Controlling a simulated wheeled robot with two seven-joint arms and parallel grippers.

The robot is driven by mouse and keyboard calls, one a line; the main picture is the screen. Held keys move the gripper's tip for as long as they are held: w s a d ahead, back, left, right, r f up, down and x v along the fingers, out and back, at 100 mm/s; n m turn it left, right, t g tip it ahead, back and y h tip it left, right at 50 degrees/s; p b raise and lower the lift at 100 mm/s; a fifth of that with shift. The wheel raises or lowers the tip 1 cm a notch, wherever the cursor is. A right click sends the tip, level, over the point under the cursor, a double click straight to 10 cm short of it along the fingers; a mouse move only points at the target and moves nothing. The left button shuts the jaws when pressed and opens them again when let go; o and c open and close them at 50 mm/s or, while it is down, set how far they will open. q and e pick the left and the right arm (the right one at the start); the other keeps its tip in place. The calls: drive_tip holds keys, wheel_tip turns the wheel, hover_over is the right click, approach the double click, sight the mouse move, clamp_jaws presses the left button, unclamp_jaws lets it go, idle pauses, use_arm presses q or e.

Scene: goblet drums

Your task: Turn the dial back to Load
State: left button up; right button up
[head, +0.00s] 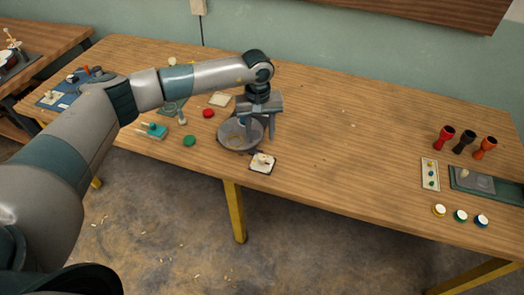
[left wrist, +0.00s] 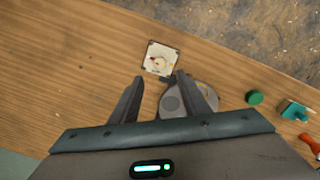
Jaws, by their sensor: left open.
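A square off-white dial plate (head: 262,162) with a small knob lies near the front edge of the table. In the left wrist view the plate (left wrist: 160,58) shows a pale knob and a small red mark; its lettering is too small to read, so I cannot tell its setting. My left gripper (head: 260,136) points down, open and empty, behind the plate in the head view. In the left wrist view the plate appears just beyond the spread fingertips (left wrist: 159,80). My right gripper is out of view.
A round grey dish-like thing (head: 228,136) stands close beside the left gripper. Green (head: 189,141) and red (head: 208,113) discs and a teal tool (head: 153,130) lie further left. Goblet drums (head: 464,141) stand at the right. The table's middle is clear.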

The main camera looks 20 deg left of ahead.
sight(262, 157)
use_arm(q)
drive_tip(key=f+p, duration=0.3)
drive_tip(key=f, duration=0.6)
drive_tip(key=shift+d+f, duration=0.2)
drive_tip(key=shift+w+f, duration=0.1)
drive_tip(key=shift+f, duration=0.45)
drive_tip(key=shift+c, duration=0.7)
drive_tip(key=c, duration=0.9)
